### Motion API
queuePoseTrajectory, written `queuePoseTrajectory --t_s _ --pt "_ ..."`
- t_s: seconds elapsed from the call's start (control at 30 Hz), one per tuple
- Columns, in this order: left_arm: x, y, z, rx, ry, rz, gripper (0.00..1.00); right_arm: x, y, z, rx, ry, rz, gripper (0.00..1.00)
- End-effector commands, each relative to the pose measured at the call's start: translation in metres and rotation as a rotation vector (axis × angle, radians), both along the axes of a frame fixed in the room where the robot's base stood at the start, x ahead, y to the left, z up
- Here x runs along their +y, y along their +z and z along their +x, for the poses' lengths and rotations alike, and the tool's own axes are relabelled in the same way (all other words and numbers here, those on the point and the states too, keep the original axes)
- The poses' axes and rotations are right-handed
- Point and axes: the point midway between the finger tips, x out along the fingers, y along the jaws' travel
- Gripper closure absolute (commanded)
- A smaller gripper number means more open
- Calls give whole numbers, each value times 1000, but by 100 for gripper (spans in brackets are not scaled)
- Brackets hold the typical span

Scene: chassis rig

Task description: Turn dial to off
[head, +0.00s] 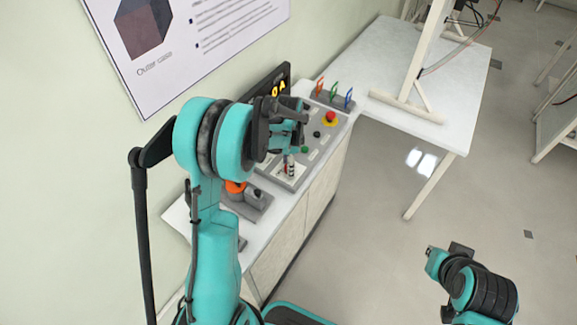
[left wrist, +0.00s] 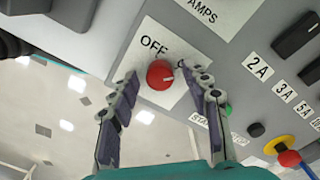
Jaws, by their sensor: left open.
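The red round dial (left wrist: 160,74) sits on a white plate (left wrist: 184,104) in the left wrist view. A small white mark shows on its right side. The word OFF (left wrist: 153,45) is printed above it. My left gripper (left wrist: 163,82) is open, with one finger on each side of the dial; I cannot tell whether they touch it. In the head view, my left gripper (head: 291,150) is over the grey control panel (head: 325,140), and I cannot make out the dial there. My right arm (head: 470,280) is at the lower right, away from the panel; its fingers cannot be made out.
Black knobs (left wrist: 297,37) with labels 2A, 3A and 5A and a green button (left wrist: 227,109) are on the panel. A red emergency button (head: 330,117) is at its far end. A rack with coloured hooks (head: 334,95) stands behind.

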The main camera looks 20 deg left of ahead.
Motion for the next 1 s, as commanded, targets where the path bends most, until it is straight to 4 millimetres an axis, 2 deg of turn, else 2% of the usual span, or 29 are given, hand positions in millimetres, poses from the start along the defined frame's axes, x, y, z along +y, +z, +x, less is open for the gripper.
queuePoseTrajectory --t_s 0.23,0.4,0.43,0.77,1.0 --pt "0 -1 0 0 0 0 52 0 0 0 0 0 0 100" --pt "0 0 0 0 0 0 97 0 0 0 0 0 0 100" --pt "0 0 0 0 0 0 100 0 0 0 0 0 0 100" --pt "0 -1 0 0 26 0 100 0 0 0 0 0 0 100" --pt "0 -1 0 0 146 0 100 0 -3 0 0 0 0 100"
